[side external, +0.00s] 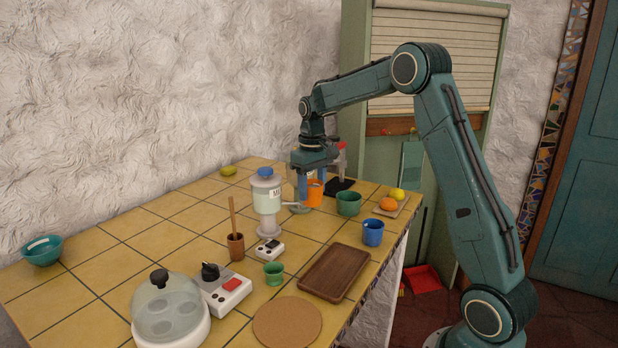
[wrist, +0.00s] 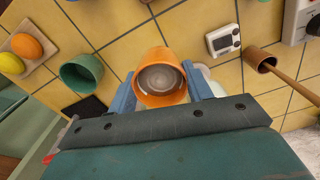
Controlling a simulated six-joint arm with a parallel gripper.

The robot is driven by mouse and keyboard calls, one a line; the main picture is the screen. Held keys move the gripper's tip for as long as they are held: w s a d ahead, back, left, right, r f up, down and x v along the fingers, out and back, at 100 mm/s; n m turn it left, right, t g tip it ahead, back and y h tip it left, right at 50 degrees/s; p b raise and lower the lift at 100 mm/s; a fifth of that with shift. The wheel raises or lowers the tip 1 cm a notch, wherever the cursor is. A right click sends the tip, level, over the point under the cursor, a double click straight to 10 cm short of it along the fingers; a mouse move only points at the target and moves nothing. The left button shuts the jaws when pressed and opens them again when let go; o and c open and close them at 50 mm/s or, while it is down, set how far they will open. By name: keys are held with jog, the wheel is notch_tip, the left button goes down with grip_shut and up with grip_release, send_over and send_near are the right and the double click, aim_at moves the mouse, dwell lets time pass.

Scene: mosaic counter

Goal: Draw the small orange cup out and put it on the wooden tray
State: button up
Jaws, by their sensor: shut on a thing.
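The small orange cup (side external: 315,194) is held in my gripper (side external: 309,187) just right of the milk dispenser (side external: 267,208), near its side spout. In the wrist view the orange cup (wrist: 162,98) is between the two blue fingers of my gripper (wrist: 160,88), which are shut on its sides. Its open mouth faces the wrist camera. I cannot tell whether its base touches the counter. The wooden tray (side external: 335,272) is empty, a dark brown rectangle at the front right of the counter, apart from the cup.
A large green cup (side external: 349,205) stands right of the orange cup, and a blue cup (side external: 373,234) stands beyond the tray's back right corner. A timer (side external: 269,250), small green cup (side external: 274,274) and round cork mat (side external: 287,323) lie left of the tray. A fruit board (side external: 390,210) is farther right.

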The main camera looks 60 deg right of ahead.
aim_at(306, 204)
jog(key=shift+w+f, duration=0.3)
jog(key=shift+f, duration=0.6)
jog(key=shift+w+f, duration=0.25)
jog(key=shift+f, duration=0.7)
jog(key=shift+w+f, duration=0.3)
jog(key=shift+f, duration=0.6)
dwell(1.3)
jog(key=shift+f, duration=0.15)
jog(key=shift+c, duration=0.6)
jog(key=shift+w, duration=0.1)
jog(key=shift+f, duration=0.1)
jog(key=shift+c, duration=0.5)
jog(key=shift+f, duration=0.1)
jog(key=shift+w+d+f, duration=0.1)
jog(key=shift+w+f, duration=0.15)
jog(key=shift+f, duration=0.6)
jog(key=shift+c, duration=0.7)
jog(key=shift+f, duration=0.15)
jog(key=shift+w+f, duration=0.3)
jog(key=shift+f, duration=0.25)
grip_shut()
